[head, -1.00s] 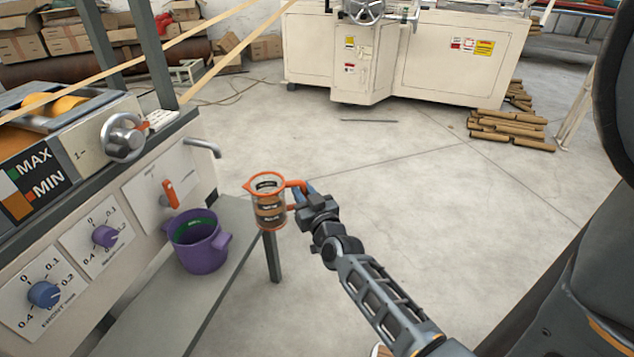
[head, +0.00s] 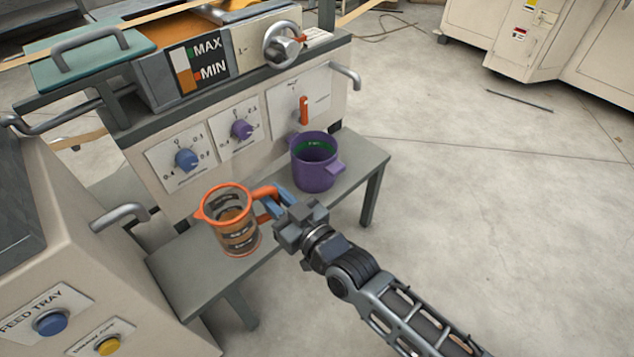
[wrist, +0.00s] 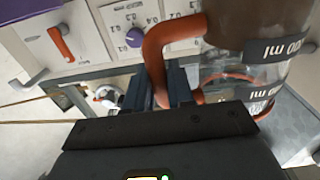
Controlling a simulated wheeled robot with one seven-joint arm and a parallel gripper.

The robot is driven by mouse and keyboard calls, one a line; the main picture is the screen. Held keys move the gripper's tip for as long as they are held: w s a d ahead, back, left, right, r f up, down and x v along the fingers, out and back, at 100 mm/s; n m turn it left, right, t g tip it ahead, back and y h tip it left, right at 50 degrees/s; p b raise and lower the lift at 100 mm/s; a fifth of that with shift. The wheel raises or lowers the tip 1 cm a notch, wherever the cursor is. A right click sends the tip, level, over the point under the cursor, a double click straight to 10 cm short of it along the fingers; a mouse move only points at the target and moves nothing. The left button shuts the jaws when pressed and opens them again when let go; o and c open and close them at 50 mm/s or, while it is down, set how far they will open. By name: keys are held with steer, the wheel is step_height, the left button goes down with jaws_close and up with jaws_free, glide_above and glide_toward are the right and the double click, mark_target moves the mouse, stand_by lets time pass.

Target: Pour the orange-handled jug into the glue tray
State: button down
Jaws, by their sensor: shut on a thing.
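The orange-handled jug (head: 234,222) is clear with an orange rim and dark label bands, and it has brown content. My gripper (head: 277,203) is shut on its orange handle and holds it roughly upright in front of the machine, over the left part of the grey bench. In the wrist view the handle (wrist: 155,60) is between the fingers and the jug body (wrist: 250,75) is at the right. The glue tray (head: 150,45) appears to be the orange-brown tray on top of the machine, beside the MAX/MIN gauge (head: 200,63); a teal lid with a grey handle (head: 85,55) covers its left part.
A purple pot (head: 315,165) stands on the grey bench (head: 365,160). Blue (head: 187,159) and purple (head: 241,129) knobs, an orange lever (head: 304,110) and a handwheel (head: 282,45) are on the machine. A FEED TRAY cabinet (head: 60,260) stands at left.

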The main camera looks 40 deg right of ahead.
steer(key=shift+w+a+r+n+y, duration=0.15)
steer(key=shift+w+a+y, duration=0.1)
steer(key=shift+a, duration=0.4)
steer(key=shift+w+a+f+n+y, duration=0.15)
steer(key=shift+w+a+y, duration=0.1)
steer(key=shift+a, duration=0.35)
steer(key=shift+r, duration=0.1)
steer(key=shift+d, duration=0.1)
